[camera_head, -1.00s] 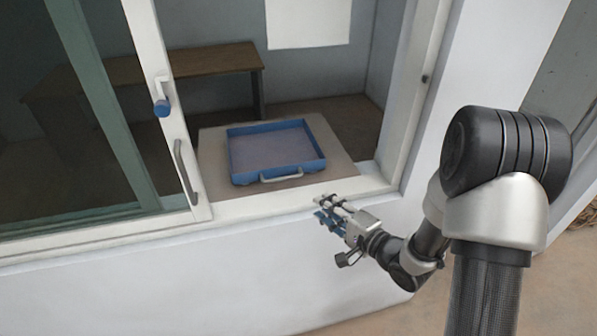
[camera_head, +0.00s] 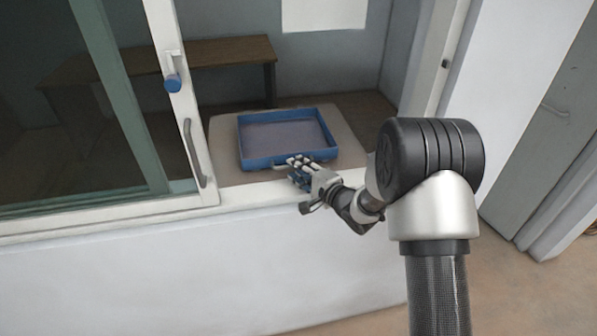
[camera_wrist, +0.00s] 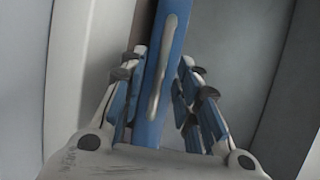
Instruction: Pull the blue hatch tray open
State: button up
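The blue hatch tray (camera_head: 256,160) sits on a light board behind the open part of the hatch window. It is shallow, with a greyish floor. Its pale bar handle is on the front wall, mostly covered by my gripper in the head view. In the wrist view the tray's blue front wall (camera_wrist: 152,130) runs up the middle, with the handle (camera_wrist: 162,70) along it. My gripper (camera_wrist: 155,85) is open, its fingers on either side of the blue wall and handle. A gap shows between each finger row and the handle. In the head view my gripper (camera_head: 298,170) is at the tray's front edge.
The white sill (camera_head: 250,195) runs below the tray. A sliding window frame with a blue knob (camera_head: 173,84) and a grey pull handle (camera_head: 194,152) stands to the left. A wooden bench (camera_head: 225,52) is behind, inside the room.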

jog(key=shift+w+a, duration=0.2)
jog(key=shift+w, duration=0.05)
jog(key=shift+c, duration=0.5)
grip_shut()
